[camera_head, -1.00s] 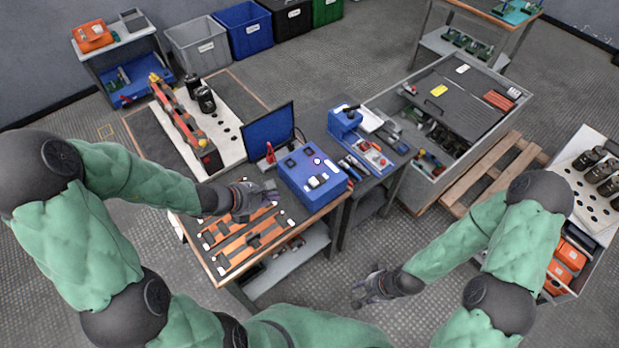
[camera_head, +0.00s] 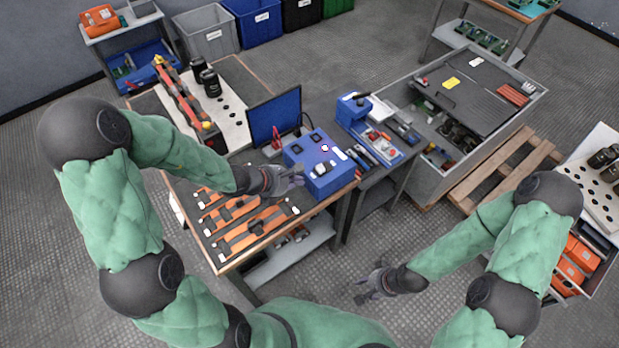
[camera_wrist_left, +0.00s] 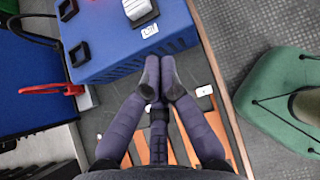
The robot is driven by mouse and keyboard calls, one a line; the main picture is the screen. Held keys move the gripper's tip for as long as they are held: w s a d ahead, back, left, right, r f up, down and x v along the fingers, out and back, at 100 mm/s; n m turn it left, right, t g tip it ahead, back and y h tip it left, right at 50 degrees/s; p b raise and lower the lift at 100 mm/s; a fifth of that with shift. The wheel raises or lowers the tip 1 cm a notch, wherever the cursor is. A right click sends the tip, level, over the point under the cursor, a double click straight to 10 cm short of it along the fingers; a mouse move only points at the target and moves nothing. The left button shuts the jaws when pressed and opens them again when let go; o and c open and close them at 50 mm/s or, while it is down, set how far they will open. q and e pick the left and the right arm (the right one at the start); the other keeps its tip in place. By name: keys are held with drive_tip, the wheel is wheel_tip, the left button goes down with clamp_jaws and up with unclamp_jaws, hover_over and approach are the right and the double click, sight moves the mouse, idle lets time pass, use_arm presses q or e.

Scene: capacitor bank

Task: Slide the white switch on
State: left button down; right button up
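The white switch (camera_wrist_left: 137,9) sits on top of a blue box (camera_wrist_left: 120,40), cut by the upper edge of the left wrist view. In the head view the white switch (camera_head: 322,169) is on the near part of the blue box (camera_head: 325,187). My left gripper (camera_head: 299,175) is at the box's left near side. In the left wrist view its fingertips (camera_wrist_left: 161,70) are together, with nothing between them, close to the box's side and short of the switch. My right gripper (camera_head: 359,291) is open and empty above the floor, away from the table.
Orange strips (camera_head: 250,234) lie on the table in front. A smaller blue fixture (camera_head: 354,107) stands on the adjoining bench to the right.

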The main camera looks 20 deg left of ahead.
sight(319, 169)
use_arm(q)
drive_tip(key=shift+w+d+f+b, duration=0.2)
drive_tip(key=shift+w+d, duration=0.55)
drive_tip(key=shift+w, duration=0.25)
drive_tip(key=shift+w+d+f+b, duration=0.15)
drive_tip(key=shift+w+d+b, duration=0.05)
drive_tip(key=shift+w+d, duration=0.65)
drive_tip(key=shift+a, duration=0.1)
drive_tip(key=shift+w, duration=0.1)
drive_tip(key=shift+w+d+b, duration=0.55)
drive_tip(key=shift+w+d, duration=0.35)
drive_tip(key=shift+w, duration=0.2)
drive_tip(key=shift+a, duration=0.1)
